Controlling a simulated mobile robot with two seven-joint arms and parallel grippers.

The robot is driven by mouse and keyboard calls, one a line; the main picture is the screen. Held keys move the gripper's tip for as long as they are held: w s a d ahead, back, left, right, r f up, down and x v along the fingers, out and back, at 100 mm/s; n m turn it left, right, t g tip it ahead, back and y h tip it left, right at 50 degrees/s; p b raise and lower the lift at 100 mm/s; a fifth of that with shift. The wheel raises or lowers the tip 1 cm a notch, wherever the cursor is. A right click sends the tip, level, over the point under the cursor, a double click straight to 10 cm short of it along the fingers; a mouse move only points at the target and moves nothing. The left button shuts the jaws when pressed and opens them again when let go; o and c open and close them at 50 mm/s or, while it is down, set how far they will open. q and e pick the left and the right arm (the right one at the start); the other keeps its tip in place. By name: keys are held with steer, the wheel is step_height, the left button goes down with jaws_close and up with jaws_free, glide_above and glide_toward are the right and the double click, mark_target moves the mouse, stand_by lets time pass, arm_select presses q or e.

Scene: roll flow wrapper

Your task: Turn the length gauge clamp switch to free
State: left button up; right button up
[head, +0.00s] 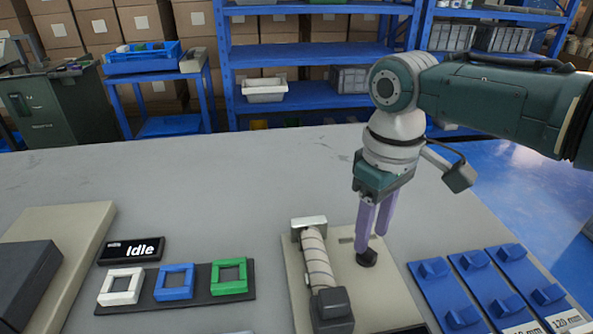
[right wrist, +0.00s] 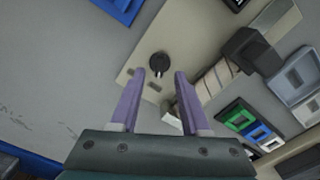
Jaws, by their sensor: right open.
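The clamp switch is a small round black knob (head: 367,259) on a beige base plate (head: 388,300), right of a wrapped roll. It also shows in the right wrist view (right wrist: 158,62), with a small light mark on its lower edge. My right gripper (head: 371,236) points down just above the knob, its two purple fingers apart and empty. In the right wrist view the fingertips (right wrist: 159,74) stand on either side of the knob's line, with nothing between them. I cannot tell whether they touch it. The small plate labels are unreadable. My left gripper is out of view.
The cream roll (head: 316,262) with its dark end block stands close left of the knob. Blue gauge plates (head: 480,290) lie to the right. White, blue and green square frames (head: 175,282) and an "Idle" display (head: 131,250) lie left. The table's back is clear.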

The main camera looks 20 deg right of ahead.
mark_target(368, 250)
step_height(368, 250, up, 7)
steer(key=p, duration=0.1)
steer(key=shift+f, duration=0.15)
stand_by(0.3)
